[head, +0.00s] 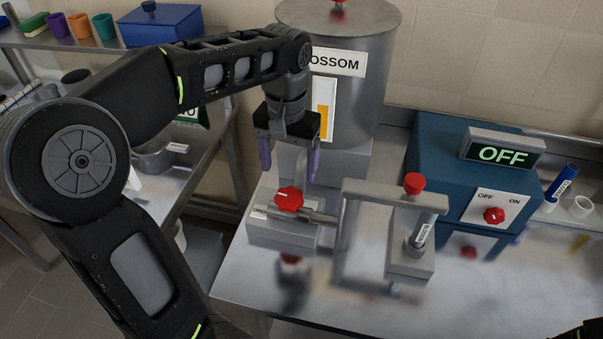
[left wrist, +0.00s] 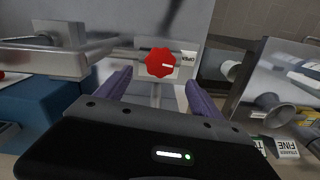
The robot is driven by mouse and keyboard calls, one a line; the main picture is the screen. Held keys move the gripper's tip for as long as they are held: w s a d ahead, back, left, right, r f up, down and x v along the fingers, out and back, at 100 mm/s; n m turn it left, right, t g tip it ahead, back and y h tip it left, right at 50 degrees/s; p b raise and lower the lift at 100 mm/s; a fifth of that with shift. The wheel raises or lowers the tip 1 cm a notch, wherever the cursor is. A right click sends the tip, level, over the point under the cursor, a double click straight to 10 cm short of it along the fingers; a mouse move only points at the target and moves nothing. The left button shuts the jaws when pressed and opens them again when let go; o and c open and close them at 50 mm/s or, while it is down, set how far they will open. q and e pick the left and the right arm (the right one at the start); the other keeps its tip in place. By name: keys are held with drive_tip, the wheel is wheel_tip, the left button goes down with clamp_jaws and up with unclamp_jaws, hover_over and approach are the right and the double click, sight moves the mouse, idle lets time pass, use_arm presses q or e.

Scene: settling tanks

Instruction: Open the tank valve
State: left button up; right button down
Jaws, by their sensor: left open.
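The tank (head: 345,75) is a grey metal cylinder with a label ending in "OSSOM" and an orange level gauge. Its valve has a red knob (head: 289,199) with a white mark, on a grey pipe and block below the tank. An "OPEN" label (left wrist: 188,57) sits beside the red knob in the left wrist view (left wrist: 159,62). My left gripper (head: 289,165) is open, pointing down, with its purple fingers just above the knob in the head view. In the left wrist view the knob shows between and beyond the fingers, apparently untouched.
A blue box (head: 437,150) with an "OFF" display (head: 501,154) and a red dial (head: 494,215) is further right. The metal table's front (head: 370,300) is clear. A shelf with cups stands left.

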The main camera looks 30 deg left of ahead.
sight(289, 197)
use_arm(q)
drive_tip(key=shift+s+r, duration=0.1)
drive_tip(key=shift+s, duration=0.25)
drive_tip(key=shift+w+f, duration=0.15)
drive_tip(key=shift+f, duration=0.3)
wheel_tip(289, 197, down, 7)
drive_tip(key=shift+p, duration=0.45)
